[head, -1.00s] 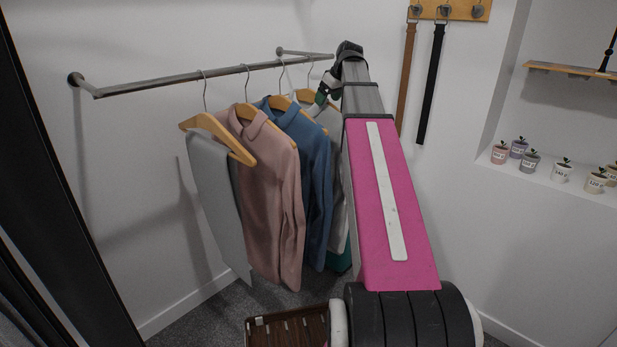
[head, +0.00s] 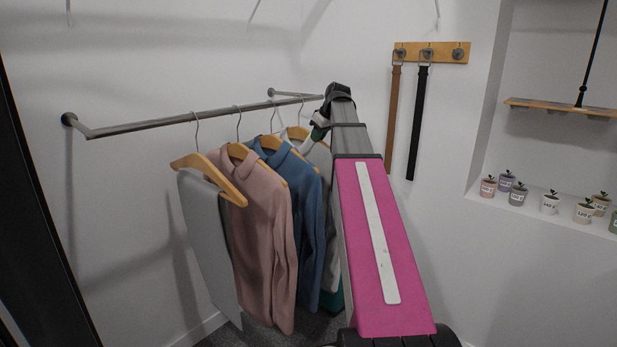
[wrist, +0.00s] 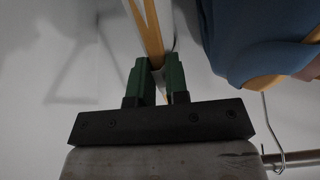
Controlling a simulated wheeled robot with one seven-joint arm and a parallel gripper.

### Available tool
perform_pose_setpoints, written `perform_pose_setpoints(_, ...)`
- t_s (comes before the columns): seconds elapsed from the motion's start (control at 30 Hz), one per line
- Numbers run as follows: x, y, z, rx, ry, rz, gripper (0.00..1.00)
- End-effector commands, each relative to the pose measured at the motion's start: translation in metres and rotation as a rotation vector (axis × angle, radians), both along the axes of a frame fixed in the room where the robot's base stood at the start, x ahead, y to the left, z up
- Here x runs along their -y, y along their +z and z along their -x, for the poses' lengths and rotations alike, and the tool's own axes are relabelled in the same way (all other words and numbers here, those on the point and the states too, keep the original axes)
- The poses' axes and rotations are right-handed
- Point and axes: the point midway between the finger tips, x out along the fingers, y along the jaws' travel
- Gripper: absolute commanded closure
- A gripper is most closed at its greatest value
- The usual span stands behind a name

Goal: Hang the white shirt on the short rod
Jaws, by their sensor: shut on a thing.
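The white shirt (head: 333,262) hangs from a wooden hanger (head: 297,132), behind the blue shirt and partly hidden by my arm. In the head view, my gripper (head: 319,130) is at that hanger, just below the metal rod (head: 180,120). In the wrist view, the green fingers of my gripper (wrist: 156,84) are shut on the wooden hanger (wrist: 152,35), with pale cloth beside it. I cannot tell whether its hook rests on the rod. Only one rod shows in the head view.
A blue shirt (head: 308,215), a pink shirt (head: 262,240) and grey trousers (head: 205,240) hang to the left, close by. Brown (head: 393,115) and black (head: 418,120) belts hang on the right wall. Small pots (head: 518,196) stand in a niche. A dark frame edge is at far left.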

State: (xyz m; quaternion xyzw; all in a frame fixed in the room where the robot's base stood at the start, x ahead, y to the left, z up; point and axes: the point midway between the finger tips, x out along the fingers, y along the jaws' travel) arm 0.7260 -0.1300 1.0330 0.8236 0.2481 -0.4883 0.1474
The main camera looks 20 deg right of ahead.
Motion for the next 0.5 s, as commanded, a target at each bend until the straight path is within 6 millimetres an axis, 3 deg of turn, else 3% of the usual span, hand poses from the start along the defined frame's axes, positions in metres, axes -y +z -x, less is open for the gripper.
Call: perform_pose_setpoints(0.5,0.004,0.025,0.006,0.002,0.0,0.0,1.0)
